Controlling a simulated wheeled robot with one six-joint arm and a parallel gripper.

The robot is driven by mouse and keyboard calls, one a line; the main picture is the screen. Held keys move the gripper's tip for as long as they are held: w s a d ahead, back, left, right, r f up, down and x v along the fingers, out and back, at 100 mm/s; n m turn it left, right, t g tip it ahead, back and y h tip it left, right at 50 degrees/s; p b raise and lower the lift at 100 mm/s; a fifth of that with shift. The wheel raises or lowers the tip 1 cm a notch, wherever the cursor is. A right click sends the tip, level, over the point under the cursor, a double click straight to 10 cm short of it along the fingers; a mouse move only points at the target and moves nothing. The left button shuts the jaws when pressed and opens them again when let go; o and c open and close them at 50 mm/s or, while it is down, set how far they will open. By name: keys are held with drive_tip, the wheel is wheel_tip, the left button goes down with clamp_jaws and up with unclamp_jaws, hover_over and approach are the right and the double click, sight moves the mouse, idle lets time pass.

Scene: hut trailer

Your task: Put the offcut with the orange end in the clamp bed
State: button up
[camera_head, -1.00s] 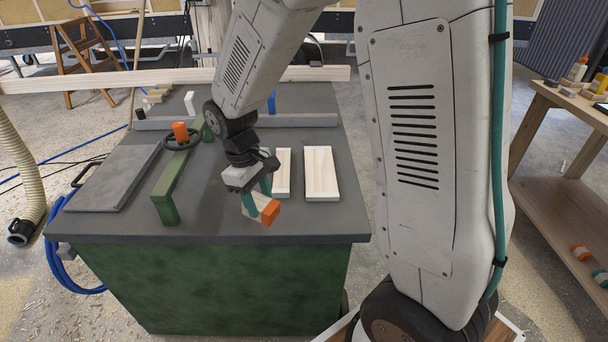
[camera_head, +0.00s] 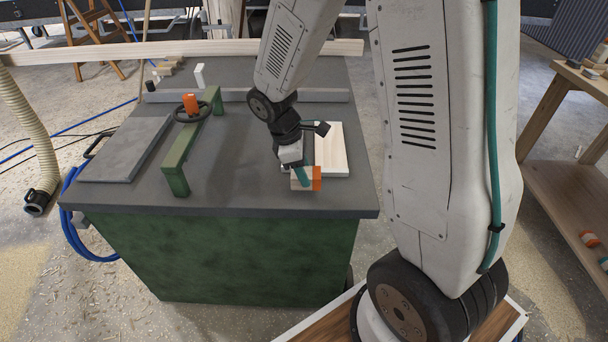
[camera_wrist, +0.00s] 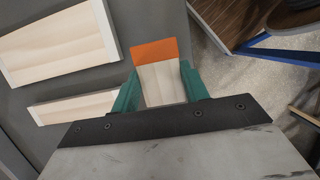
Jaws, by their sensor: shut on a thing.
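The offcut with the orange end (camera_head: 317,179) is pale wood with one orange end. My gripper (camera_head: 304,177) is shut on it with teal fingers, above the front part of the grey tabletop. In the wrist view the offcut (camera_wrist: 161,84) sits between both fingers (camera_wrist: 160,88), its orange end pointing away from the wrist. A pale board (camera_head: 331,145) lies just behind the gripper. The wrist view shows this wide board (camera_wrist: 62,45) and a narrower one (camera_wrist: 75,106), with a grey gap between them. I cannot tell which part is the clamp bed.
A green bridge-shaped frame (camera_head: 175,175) with a black handwheel and orange knob (camera_head: 191,104) stands left on the grey-topped table (camera_head: 240,185). A grey plate (camera_head: 128,150) lies farther left. A grey rail (camera_head: 320,95) crosses behind. Tabletop between frame and gripper is clear.

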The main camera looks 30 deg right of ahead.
drive_tip(key=shift+w+d+f, duration=0.1)
drive_tip(key=shift+w+d, duration=0.35)
drive_tip(key=shift+w, duration=0.15)
wheel_tip(320, 180, down, 4)
drive_tip(key=shift+r, duration=0.2)
drive_tip(key=o, duration=1.1)
drive_tip(key=shift+c, duration=0.2)
